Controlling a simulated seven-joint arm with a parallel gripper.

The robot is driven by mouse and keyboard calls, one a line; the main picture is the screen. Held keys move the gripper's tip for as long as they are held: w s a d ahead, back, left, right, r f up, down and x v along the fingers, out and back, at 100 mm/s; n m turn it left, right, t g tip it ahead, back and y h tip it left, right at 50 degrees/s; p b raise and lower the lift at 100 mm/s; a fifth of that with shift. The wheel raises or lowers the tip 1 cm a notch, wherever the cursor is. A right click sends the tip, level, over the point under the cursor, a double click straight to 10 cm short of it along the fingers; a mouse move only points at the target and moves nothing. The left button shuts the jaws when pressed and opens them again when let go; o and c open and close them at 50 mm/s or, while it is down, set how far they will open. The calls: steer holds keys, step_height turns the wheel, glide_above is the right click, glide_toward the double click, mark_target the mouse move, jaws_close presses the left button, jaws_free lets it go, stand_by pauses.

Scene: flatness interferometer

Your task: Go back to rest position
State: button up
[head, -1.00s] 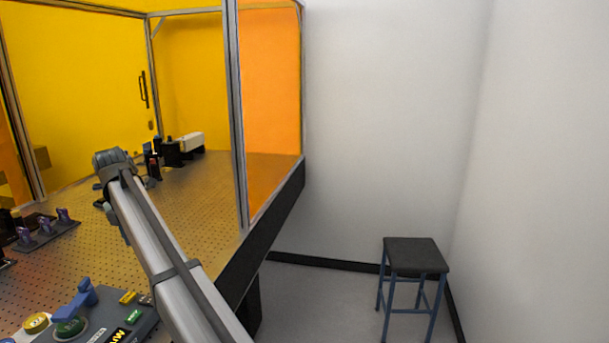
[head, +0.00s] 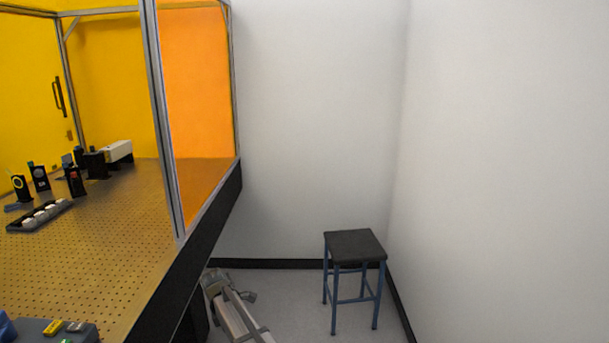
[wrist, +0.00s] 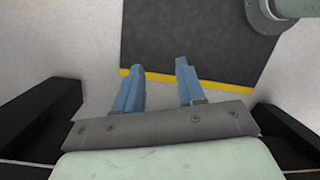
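My gripper (wrist: 160,66) shows in the wrist view with its two blue fingers apart and nothing between them. It hangs over the pale floor (wrist: 60,50) and a black mat (wrist: 195,35) with a yellow edge strip. In the head view part of my arm (head: 238,318) is low beside the table's right edge, over the floor. The gripper itself cannot be made out there.
The perforated optical table (head: 100,240) with its yellow-panelled enclosure is on the left. Small optics stand on it, with a control box (head: 50,331) at its near edge. A dark-topped stool (head: 354,246) stands on the floor near the grey walls.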

steer(key=s+d+f+m+g, duration=0.2)
steer(key=s+d+f+m, duration=0.3)
steer(key=s+d+f, duration=0.6)
steer(key=s+d+f+m+g, duration=0.1)
steer(key=s+d+f+m, duration=0.45)
steer(key=d+f, duration=0.75)
steer(key=s+d+f+m+g+y, duration=0.1)
steer(key=s+d+m, duration=0.3)
steer(key=s, duration=0.6)
steer(key=s+d+f+m+g, duration=0.1)
steer(key=s+d+f+m, duration=0.3)
steer(key=s, duration=0.6)
steer(key=s+d+f+m+g+y, duration=0.1)
steer(key=s+d+m, duration=0.3)
steer(key=s, duration=0.6)
steer(key=shift+d+f+y, duration=0.3)
steer(key=shift+d+f, duration=0.4)
steer(key=shift+d, duration=0.45)
